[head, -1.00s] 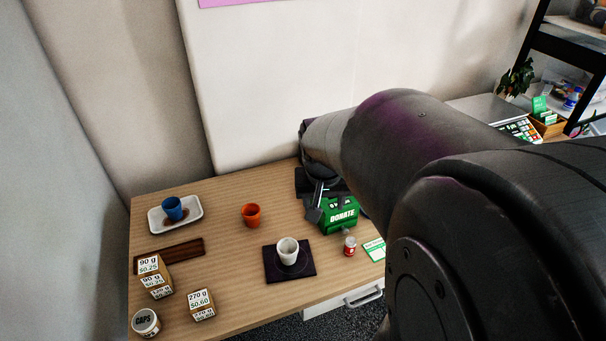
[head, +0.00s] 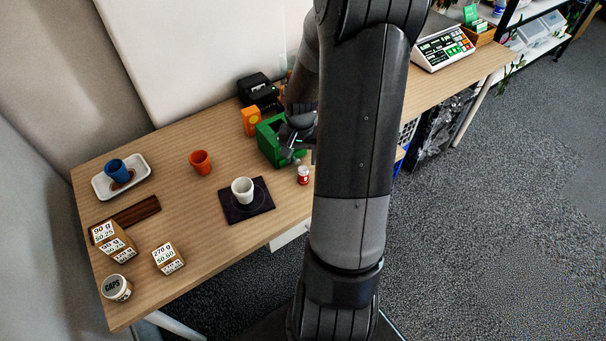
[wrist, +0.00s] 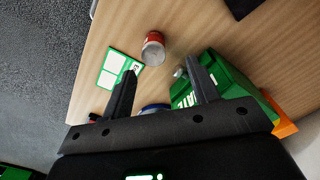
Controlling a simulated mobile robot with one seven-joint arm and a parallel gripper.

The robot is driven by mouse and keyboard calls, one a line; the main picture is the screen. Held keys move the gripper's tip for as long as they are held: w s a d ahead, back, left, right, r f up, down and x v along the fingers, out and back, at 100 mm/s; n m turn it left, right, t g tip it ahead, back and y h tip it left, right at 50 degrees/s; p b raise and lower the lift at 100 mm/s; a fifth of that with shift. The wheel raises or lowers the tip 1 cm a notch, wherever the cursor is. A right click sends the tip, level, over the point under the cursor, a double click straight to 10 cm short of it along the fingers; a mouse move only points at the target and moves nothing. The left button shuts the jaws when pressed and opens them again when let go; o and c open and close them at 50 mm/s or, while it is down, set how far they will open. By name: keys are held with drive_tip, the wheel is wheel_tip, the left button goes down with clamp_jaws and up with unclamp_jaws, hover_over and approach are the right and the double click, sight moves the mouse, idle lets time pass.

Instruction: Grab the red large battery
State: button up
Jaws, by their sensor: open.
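A small red and pale cylinder (head: 303,174) stands upright on the wooden table, near its front edge, right of the white cup. It is the likeliest red large battery, but its markings are too small to read. In the wrist view the cylinder (wrist: 153,47) is beyond the fingertips, roughly between their lines. My gripper (wrist: 162,68) is open, with nothing between its fingers. In the head view my gripper (head: 299,150) hangs by the green box, just behind the cylinder, partly hidden by my arm.
The green donation box (head: 268,141) is close beside my gripper, with an orange box (head: 250,121) behind it. A green and white card (wrist: 119,70) lies near the cylinder. A white cup (head: 242,188) stands on a dark mat (head: 263,205). A red bit (wrist: 93,117) shows near one finger's base.

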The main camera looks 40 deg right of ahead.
sight(303, 169)
drive_tip(key=shift+s+d+f, duration=0.1)
drive_tip(key=shift+s+f, duration=0.1)
drive_tip(key=shift+f, duration=1.75)
drive_tip(key=shift+s+d+f, duration=0.1)
drive_tip(key=shift+s+f, duration=0.1)
drive_tip(key=shift+f, duration=1.7)
drive_tip(key=shift+c, duration=0.2)
drive_tip(key=c, duration=1.1)
drive_tip(key=shift+r, duration=0.15)
